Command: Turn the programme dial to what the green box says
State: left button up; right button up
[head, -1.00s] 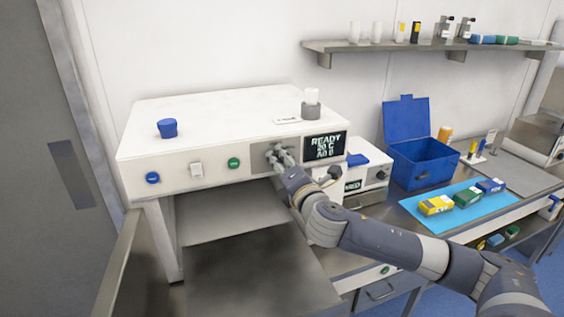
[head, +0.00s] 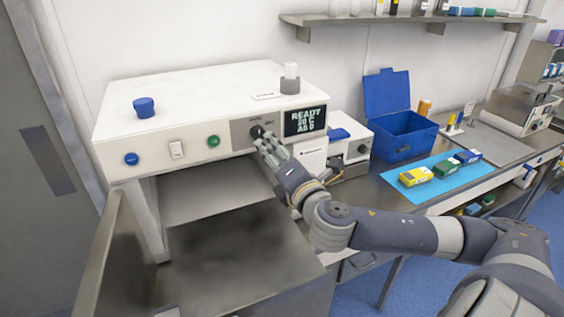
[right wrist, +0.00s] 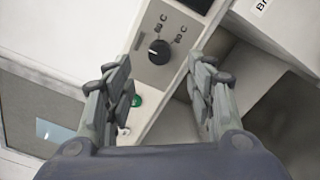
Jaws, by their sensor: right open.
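The programme dial (right wrist: 159,52) is a round black knob with a white pointer on a grey panel, with temperature markings around it. It also shows in the head view (head: 257,131). My right gripper (right wrist: 160,75) is open, its fingers apart on both sides of the dial in the right wrist view; I cannot tell whether they touch it. The green box (head: 446,168) lies on the blue mat between a yellow box (head: 415,176) and a blue box (head: 467,156). Its writing is too small to read. My left gripper is not in view.
A display (head: 305,120) right of the dial reads READY, 20 C. A green button (head: 213,141), a white switch (head: 177,149) and a blue button (head: 131,159) are on the front. A door (head: 104,255) stands open below. A blue bin (head: 403,135) stands right.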

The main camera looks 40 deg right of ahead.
jog(key=shift+v, duration=2.05)
